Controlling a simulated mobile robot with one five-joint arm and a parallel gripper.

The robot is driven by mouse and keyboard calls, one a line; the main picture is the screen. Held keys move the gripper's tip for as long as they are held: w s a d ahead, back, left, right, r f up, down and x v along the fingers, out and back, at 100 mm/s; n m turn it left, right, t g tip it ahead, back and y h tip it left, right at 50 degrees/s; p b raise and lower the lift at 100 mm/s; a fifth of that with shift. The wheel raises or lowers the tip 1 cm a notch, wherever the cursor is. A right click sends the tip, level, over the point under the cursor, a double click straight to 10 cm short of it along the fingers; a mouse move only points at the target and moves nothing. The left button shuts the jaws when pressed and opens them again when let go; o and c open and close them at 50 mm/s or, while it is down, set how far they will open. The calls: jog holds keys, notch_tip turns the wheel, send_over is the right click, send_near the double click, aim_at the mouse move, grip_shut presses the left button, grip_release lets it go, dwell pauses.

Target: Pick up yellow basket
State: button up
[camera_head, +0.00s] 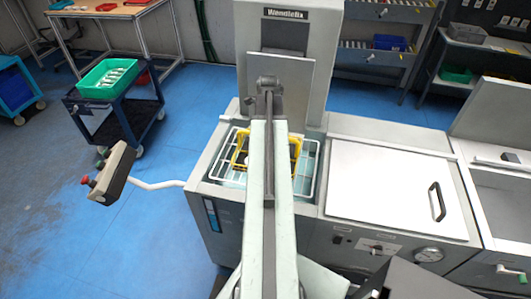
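The yellow basket (240,152) is a small open frame inside a white wire rack (308,170) in the machine's basin, near the centre. My arm crosses in front of it and hides its middle; only its left and right sides show. Something dark seems to be inside it, but I cannot tell what. My arm reaches up the picture over the basin to a grey joint. My gripper is not visible, so I cannot tell its place relative to the basket or whether it touches it.
A tall grey machine housing (312,85) stands right behind the basin. A closed white lid (390,190) with a black handle is to the right. A control box (113,173) on a white bent arm sticks out left. A cart with a green crate (110,66) stands farther left on blue floor.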

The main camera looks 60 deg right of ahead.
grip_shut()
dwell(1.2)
